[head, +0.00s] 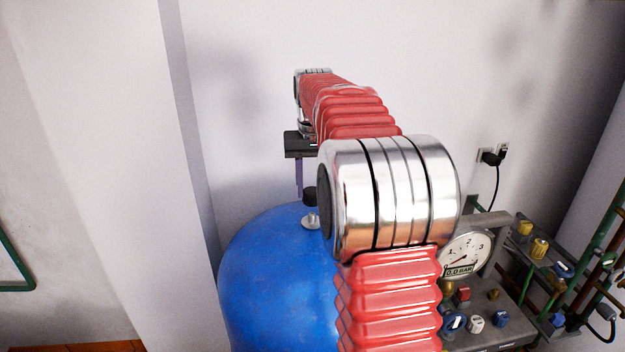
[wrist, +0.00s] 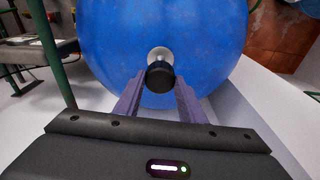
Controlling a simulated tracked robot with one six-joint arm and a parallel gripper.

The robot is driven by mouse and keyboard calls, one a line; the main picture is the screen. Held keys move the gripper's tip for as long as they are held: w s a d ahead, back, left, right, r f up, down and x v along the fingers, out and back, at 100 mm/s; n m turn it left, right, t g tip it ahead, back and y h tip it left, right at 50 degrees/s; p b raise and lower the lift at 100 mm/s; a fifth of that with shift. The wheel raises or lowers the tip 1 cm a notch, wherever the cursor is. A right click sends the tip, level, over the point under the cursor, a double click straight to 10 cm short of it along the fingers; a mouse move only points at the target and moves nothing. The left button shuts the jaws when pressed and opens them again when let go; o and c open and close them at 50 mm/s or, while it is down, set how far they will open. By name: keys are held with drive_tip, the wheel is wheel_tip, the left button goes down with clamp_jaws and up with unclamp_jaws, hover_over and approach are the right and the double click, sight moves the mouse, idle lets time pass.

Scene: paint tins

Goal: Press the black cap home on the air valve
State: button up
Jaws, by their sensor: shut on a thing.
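The black cap (head: 309,196) is a short dark cylinder; it also shows in the wrist view (wrist: 160,77). My gripper (head: 300,194) has purple fingers pointing down, and in the wrist view its fingertips (wrist: 160,84) are shut on the cap, one on each side. The silver air valve (head: 311,221) stands on top of the blue tank (head: 270,280). The valve (wrist: 158,54) shows just behind the cap in the wrist view. The cap is at the valve's upper end; I cannot tell whether it touches or how far it sits on it.
A pressure gauge (head: 466,252) reading 0.0 bar stands right of the tank, near a grey panel with coloured knobs and several pipes. A wall socket with a black plug (head: 491,158) is on the back wall. The space left of the tank's top is clear up to the wall corner.

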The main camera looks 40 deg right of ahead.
sight(312, 214)
drive_tip(key=shift+f, duration=1.25)
drive_tip(key=shift+f, duration=1.85)
idle(1.6)
drive_tip(key=o, duration=0.9)
drive_tip(key=shift+o, duration=0.3)
drive_tip(key=shift+r, duration=0.1)
drive_tip(key=r, duration=0.4)
drive_tip(key=s+r, duration=0.1)
drive_tip(key=r, duration=0.8)
drive_tip(key=shift+s+a+r, duration=0.2)
drive_tip(key=shift+s+a, duration=0.05)
drive_tip(key=shift+a, duration=0.15)
drive_tip(key=shift+w, duration=0.1)
